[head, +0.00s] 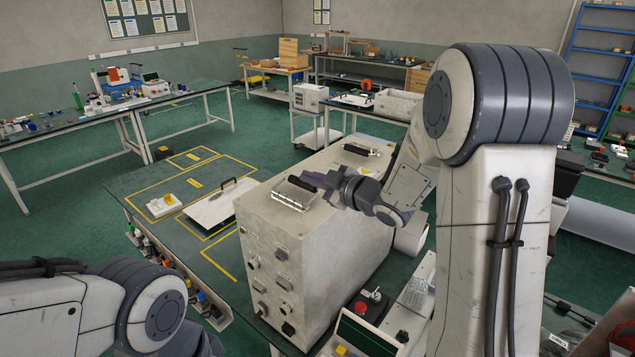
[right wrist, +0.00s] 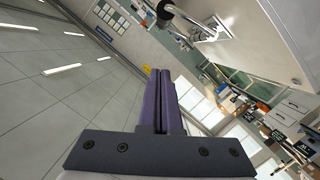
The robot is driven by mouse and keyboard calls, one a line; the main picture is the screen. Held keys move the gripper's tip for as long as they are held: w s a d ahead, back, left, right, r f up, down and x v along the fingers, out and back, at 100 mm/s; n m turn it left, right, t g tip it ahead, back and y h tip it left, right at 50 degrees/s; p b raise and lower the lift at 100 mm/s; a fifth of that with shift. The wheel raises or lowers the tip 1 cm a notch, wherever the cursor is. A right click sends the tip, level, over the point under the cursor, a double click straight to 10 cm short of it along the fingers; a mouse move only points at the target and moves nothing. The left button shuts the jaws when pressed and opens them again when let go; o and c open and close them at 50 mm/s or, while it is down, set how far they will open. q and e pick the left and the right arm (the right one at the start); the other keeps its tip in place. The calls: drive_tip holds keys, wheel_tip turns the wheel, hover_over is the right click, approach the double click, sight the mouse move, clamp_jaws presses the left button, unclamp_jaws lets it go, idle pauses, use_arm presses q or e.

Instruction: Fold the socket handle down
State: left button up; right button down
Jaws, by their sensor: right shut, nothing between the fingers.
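The socket (head: 291,197) is a pale metal frame on top of the grey cabinet, near its front left edge. Its black handle (head: 301,184) lies along the frame's far side, just left of my right fingertips; how far it is raised is hard to tell. In the right wrist view the socket (right wrist: 207,30) shows at the top, with the dark handle grip (right wrist: 165,12) at the end of a metal arm. My right gripper (head: 312,180) is shut and empty, its purple fingers together (right wrist: 159,75). Whether they touch the handle is unclear. My left gripper is out of view.
The grey cabinet (head: 300,240) stands on a green bench with yellow markings (head: 150,180). A second dark handle (head: 356,150) is farther back on its top. A white board (head: 220,203) lies left of the cabinet. A red button box (head: 370,303) stands in front right.

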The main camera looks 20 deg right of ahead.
sight(300, 182)
drive_tip(key=x, duration=0.4)
drive_tip(key=f, duration=0.1)
drive_tip(key=w+d+f+b, duration=0.1)
drive_tip(key=f, duration=0.1)
drive_tip(key=shift+w+d, duration=0.2)
drive_tip(key=shift+w+d+f, duration=0.1)
drive_tip(key=shift+w+f, duration=0.05)
drive_tip(key=shift+f, duration=0.05)
drive_tip(key=shift+w+d+f+b, duration=0.15)
drive_tip(key=shift+d+f+b, duration=0.35)
drive_tip(key=shift+b, duration=0.55)
drive_tip(key=shift+a, duration=0.15)
